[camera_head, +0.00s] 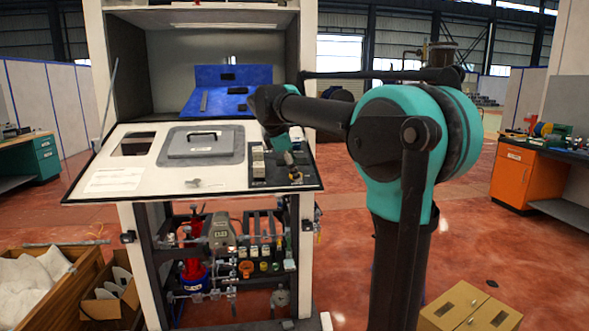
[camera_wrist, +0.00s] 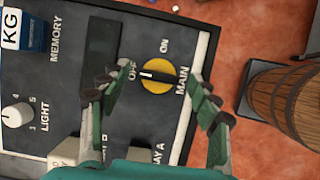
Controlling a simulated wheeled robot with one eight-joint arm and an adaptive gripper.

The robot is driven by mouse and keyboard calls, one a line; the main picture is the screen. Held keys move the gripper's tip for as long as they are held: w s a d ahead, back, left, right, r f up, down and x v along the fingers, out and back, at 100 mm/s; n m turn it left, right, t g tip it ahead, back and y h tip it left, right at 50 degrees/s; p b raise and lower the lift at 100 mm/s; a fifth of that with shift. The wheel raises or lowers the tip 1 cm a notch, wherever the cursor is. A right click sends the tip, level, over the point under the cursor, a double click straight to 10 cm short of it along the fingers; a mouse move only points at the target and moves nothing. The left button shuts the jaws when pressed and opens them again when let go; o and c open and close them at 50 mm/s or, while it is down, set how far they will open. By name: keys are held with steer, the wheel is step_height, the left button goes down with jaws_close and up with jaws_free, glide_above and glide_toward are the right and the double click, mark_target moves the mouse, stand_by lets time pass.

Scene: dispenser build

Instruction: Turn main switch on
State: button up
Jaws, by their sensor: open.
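The main switch (camera_wrist: 158,76) is a round yellow disc with a black knob on the dark control panel (camera_wrist: 105,14). The knob's white mark points toward the OFF label, and ON is printed at the other side. My gripper (camera_wrist: 153,88) is open, with one finger on each side of the switch in the wrist view. I cannot tell whether the fingers touch the panel.
A white LIGHT knob (camera_wrist: 17,114) and a blue-and-white KG display (camera_wrist: 26,30) are on the panel's left. A wooden barrel (camera_wrist: 285,100) stands beyond the panel's edge. A grey lid with a handle (camera_head: 203,145) is on the worktop (camera_head: 150,184).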

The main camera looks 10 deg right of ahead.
steer(key=c, duration=1.2)
steer(key=shift+o, duration=0.2)
steer(key=shift+m, duration=0.3)
steer(key=m+g, duration=0.1)
steer(key=m, duration=0.3)
steer(key=shift+w+d+g, duration=0.1)
steer(key=shift+w+g, duration=0.1)
steer(key=shift+g, duration=0.2)
steer(key=m, duration=0.2)
steer(key=m+g+y, duration=0.1)
steer(key=m, duration=0.1)
steer(key=shift+d+m+y, duration=0.1)
steer(key=shift+m+y, duration=0.2)
steer(key=m+g+y, duration=0.1)
steer(key=m, duration=0.3)
steer(key=shift+w+d, duration=0.1)
steer(key=shift+m+g+y, duration=0.3)
steer(key=shift+m+y, duration=0.6)
steer(key=shift+m, duration=1)
